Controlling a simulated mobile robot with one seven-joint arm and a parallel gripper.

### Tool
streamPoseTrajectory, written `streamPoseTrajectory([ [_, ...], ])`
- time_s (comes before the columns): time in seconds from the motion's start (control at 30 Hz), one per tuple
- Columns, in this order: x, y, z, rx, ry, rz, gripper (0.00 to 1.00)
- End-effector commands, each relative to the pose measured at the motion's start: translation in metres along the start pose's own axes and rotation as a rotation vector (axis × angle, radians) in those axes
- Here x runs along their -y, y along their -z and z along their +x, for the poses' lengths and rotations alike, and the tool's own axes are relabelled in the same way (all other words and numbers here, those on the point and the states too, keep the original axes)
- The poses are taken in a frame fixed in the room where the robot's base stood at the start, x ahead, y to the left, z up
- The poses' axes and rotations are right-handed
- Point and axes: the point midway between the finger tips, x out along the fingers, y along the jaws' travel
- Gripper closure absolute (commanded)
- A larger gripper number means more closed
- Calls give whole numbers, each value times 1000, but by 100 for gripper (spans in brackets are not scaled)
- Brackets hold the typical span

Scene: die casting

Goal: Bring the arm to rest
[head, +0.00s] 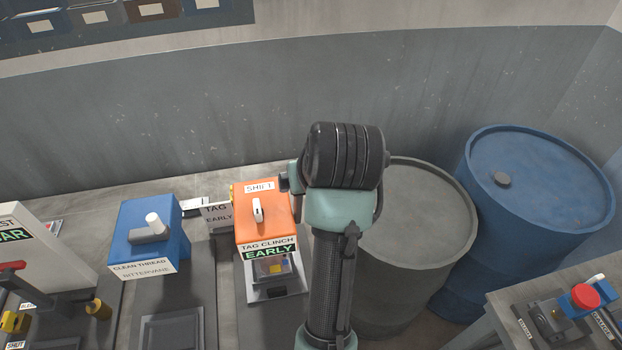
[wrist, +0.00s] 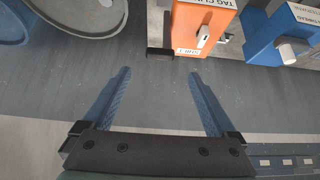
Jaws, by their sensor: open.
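My gripper (wrist: 158,98) shows in the wrist view with its two blue fingers wide apart and nothing between them. Beyond the fingertips are the grey wall and an orange box (wrist: 196,22) labelled TAG CLINCH; the fingers look apart from it. In the head view my arm (head: 335,225) stands raised in front of a grey drum, just right of the same orange box (head: 264,225). The gripper's fingers are hidden in the head view.
A blue box (head: 150,232) with a white-tipped lever stands left of the orange box. A grey drum (head: 430,225) and a blue drum (head: 540,185) stand at the right. A red button (head: 585,296) sits on a bench at lower right.

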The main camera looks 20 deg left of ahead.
Motion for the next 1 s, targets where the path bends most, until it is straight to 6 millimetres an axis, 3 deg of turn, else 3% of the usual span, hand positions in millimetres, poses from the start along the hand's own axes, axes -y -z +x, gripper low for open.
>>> streamPoseTrajectory([
  [0.27, -1, 1, 0, -6, -3, 1, 7],
  [0.37, -11, 19, -12, -98, -45, 17, 7],
  [0.47, -34, 54, -44, -293, -133, 48, 7],
  [0.57, -59, 94, -100, -555, -247, 80, 7],
  [0.7, -83, 129, -199, -919, -398, 103, 7],
  [0.9, -86, 134, -341, -1372, -571, 86, 7],
  [1.0, -78, 124, -391, -1529, -627, 66, 7],
])
